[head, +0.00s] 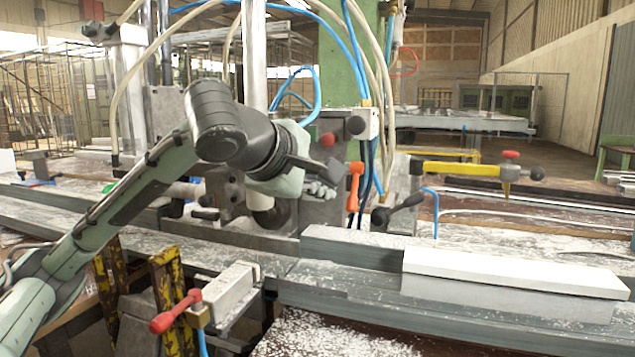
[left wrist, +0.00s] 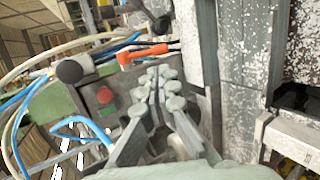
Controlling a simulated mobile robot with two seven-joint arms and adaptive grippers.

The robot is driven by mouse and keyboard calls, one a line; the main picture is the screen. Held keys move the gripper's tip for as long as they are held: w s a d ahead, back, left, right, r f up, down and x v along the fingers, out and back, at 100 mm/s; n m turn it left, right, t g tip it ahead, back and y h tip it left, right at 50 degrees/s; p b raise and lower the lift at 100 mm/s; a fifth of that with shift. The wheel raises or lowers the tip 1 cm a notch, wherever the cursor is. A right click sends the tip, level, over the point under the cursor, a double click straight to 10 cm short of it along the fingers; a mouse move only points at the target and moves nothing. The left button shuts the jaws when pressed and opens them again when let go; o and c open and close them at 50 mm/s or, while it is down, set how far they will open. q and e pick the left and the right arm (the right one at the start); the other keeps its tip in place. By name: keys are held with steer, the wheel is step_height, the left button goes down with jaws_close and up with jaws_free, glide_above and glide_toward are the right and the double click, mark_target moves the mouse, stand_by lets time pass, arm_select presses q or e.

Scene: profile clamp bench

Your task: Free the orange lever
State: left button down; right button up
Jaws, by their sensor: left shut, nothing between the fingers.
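The orange lever (head: 354,186) hangs upright on the grey machine block (head: 318,212) at the middle of the head view. The lever also shows in the left wrist view (left wrist: 142,54), lying across just beyond my fingertips. My left gripper (head: 327,188) is shut and empty, a little to the left of the lever in the head view. Its fingers (left wrist: 160,78) come together in the left wrist view. I cannot tell whether they touch the lever. My right gripper is not in view.
A black-knobbed handle (head: 398,211) sits right of the lever. A red button (left wrist: 106,96) and a black knob (left wrist: 70,71) are close beside my fingers. Blue hoses (head: 350,45) run near the lever. A white-topped profile (head: 515,271) lies on the right of the bench.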

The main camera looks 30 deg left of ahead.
mark_target(348, 204)
arm_select(q)
steer(key=x, duration=0.8)
steer(key=shift+p, duration=0.3)
steer(key=shift+w+a+f, duration=0.1)
steer(key=shift+w+f, duration=0.15)
steer(key=shift+w, duration=0.2)
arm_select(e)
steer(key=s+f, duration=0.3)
arm_select(q)
steer(key=shift+f, duration=0.1)
steer(key=w+f+b, duration=0.1)
steer(key=b, duration=0.2)
steer(key=shift+f+t, duration=0.15)
steer(key=shift+t, duration=0.25)
steer(key=shift+w+a+t+b, duration=0.1)
steer(key=shift+t+b, duration=0.3)
steer(key=shift+b, duration=0.45)
steer(key=shift+a, duration=0.1)
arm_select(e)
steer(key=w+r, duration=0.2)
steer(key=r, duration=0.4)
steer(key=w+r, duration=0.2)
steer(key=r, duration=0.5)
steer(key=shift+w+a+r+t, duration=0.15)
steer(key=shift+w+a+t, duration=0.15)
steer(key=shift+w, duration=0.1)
